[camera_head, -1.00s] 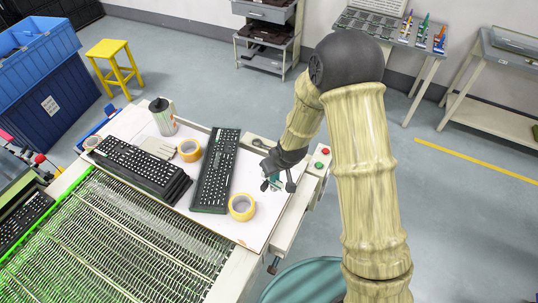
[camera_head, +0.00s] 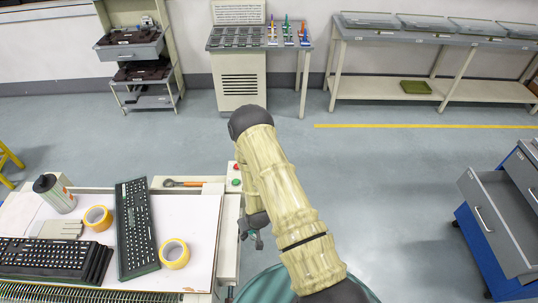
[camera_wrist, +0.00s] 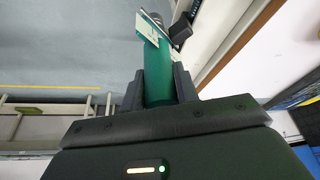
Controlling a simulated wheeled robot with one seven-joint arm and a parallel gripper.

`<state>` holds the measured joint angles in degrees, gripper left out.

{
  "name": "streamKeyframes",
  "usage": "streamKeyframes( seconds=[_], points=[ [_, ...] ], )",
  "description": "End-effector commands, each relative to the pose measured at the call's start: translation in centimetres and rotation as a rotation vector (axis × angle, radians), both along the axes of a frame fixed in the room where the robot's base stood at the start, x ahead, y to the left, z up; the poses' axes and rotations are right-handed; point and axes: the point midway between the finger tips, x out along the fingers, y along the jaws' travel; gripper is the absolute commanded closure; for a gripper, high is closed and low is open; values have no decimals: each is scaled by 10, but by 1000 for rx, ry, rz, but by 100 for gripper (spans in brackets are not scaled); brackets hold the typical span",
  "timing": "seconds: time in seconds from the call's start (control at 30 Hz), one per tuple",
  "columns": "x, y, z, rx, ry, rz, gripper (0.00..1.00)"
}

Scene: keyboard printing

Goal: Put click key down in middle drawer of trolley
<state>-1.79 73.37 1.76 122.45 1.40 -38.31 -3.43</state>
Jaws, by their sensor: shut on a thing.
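My gripper (camera_head: 256,232) is off the right edge of the work table, seen small and partly behind my arm. In the wrist view my gripper (camera_wrist: 157,85) is shut on the click key (camera_wrist: 157,68), a green round handle with a pale plate and dark parts at its far end. The trolley (camera_head: 492,255) stands at the right edge, blue with grey drawers, partly cut off by the frame. One grey drawer (camera_head: 492,218) with a bar handle juts out toward the left, apparently pulled open. Another drawer shows above it. I cannot tell which is the middle one.
The white-topped table (camera_head: 203,225) holds keyboards (camera_head: 137,225), yellow tape rolls (camera_head: 174,253) and a canister (camera_head: 55,195). An orange-handled tool (camera_head: 185,183) lies at its back. Open floor (camera_head: 400,200) lies between my arm and the trolley. Benches (camera_head: 420,38) line the wall.

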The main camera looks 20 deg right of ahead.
Motion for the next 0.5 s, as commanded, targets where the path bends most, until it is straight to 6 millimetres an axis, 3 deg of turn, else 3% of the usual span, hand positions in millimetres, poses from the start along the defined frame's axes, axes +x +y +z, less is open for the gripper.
streamKeyframes(
  seconds=[0.03, 0.1, 0.33, 0.5],
  points=[
    [-8, -11, -26, 0, 6, -30, 100],
    [-12, -18, -47, 0, 3, -51, 100],
    [-17, -26, -97, 0, 0, -73, 100],
    [-17, -28, -118, 0, -1, -76, 100]
  ],
)
